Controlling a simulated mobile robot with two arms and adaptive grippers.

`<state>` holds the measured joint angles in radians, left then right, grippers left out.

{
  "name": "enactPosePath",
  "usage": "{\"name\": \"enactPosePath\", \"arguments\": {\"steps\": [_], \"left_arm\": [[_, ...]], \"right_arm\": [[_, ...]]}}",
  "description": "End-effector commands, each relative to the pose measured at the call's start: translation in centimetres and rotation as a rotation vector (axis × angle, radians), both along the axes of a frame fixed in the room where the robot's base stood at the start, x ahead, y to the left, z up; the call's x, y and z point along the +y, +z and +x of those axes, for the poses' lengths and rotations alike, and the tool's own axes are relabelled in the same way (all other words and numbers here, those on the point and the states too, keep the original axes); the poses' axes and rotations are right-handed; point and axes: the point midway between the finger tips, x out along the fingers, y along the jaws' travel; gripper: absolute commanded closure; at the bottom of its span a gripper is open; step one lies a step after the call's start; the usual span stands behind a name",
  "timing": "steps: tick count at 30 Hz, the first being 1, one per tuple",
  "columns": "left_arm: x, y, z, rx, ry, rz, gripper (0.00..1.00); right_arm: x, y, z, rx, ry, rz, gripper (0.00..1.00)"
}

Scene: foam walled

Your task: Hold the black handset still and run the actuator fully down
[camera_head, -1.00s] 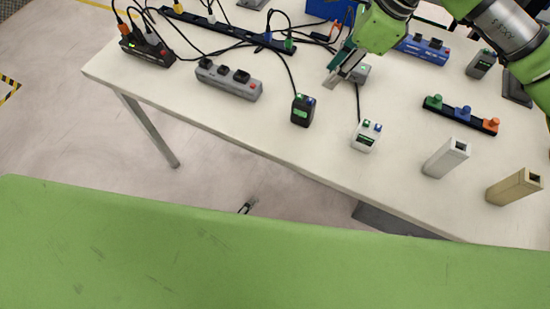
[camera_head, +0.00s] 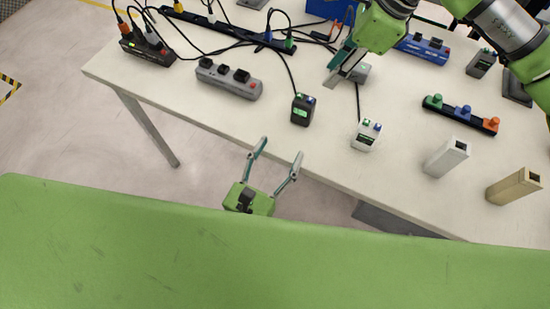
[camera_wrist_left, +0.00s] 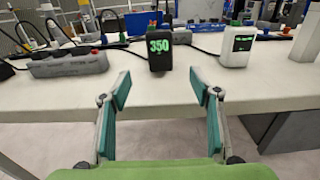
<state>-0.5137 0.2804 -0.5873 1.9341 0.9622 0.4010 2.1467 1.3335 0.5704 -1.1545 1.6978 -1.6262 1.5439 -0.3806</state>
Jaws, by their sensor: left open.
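The black handset (camera_head: 303,109) stands near the table's front edge, with a green display and a green and a blue button on top. In the left wrist view the black handset (camera_wrist_left: 158,50) faces me, its display reading 350. My left gripper (camera_head: 276,156) is open and empty in front of the table edge, apart from the handset; its spread fingers (camera_wrist_left: 163,90) point toward it. My right gripper (camera_head: 338,76) is over the table beside a small grey box (camera_head: 361,73); its closure and contact are unclear. I cannot tell which thing is the actuator.
A white handset (camera_head: 366,134) stands right of the black one. A grey switch box (camera_head: 228,79) lies to the left. White (camera_head: 447,157) and beige (camera_head: 514,186) columns stand at the right. Cables run behind the handsets. The table front (camera_head: 240,122) is bare.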

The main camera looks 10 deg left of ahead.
Motion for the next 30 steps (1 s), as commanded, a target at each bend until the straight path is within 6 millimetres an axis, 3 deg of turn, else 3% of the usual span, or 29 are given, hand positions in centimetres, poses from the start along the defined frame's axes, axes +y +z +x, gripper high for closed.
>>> {"name": "enactPosePath", "arguments": {"steps": [16, 21, 30], "left_arm": [[-3.1, 0.0, 9.7, -0.002, 0.001, 0.003, 0.43], [-3.6, -0.1, 11.1, 0.0, 0.0, 0.004, 0.43], [-3.7, -0.1, 11.5, 0.001, -0.001, 0.004, 0.43]], "right_arm": [[0.0, 0.0, 0.0, 0.0, 0.0, 0.0, 0.72], [0.0, 0.0, 0.0, 0.0, 0.0, 0.0, 0.72], [0.0, 0.0, 0.0, 0.0, 0.0, 0.0, 0.72]]}}
